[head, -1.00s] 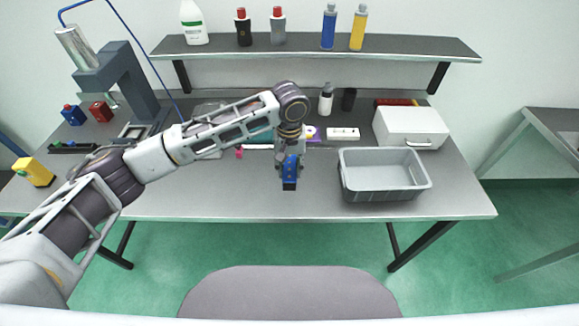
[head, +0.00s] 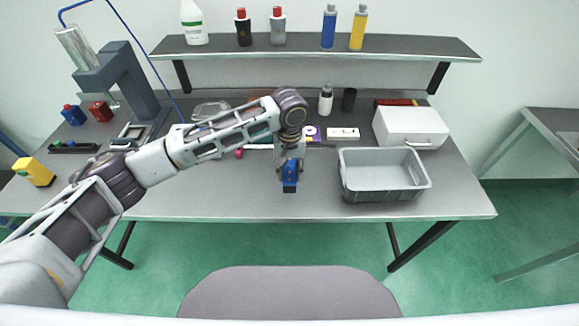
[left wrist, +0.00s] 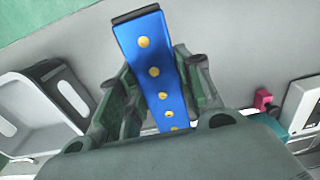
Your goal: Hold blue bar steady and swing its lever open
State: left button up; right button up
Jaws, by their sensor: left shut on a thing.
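The blue bar (head: 290,175) with yellow dots and a dark end hangs over the middle of the table, left of the grey bin. My left gripper (head: 289,165) is shut on it. In the left wrist view the bar (left wrist: 153,60) runs lengthwise between the two green-grey fingers, tilted a little, with its dark end at the top. A lever on the bar cannot be made out; the lower part of the bar is hidden behind the gripper body. My right gripper is not in view.
A grey bin (head: 385,196) stands to the right of the bar. A white box (head: 410,127) and a white power strip (head: 343,133) are behind. A small pink object (head: 239,154) lies to the left. The table front is clear.

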pick_arm(q)
jog(key=shift+f, duration=4.25)
jog(key=shift+p, duration=0.65)
dwell(1.2)
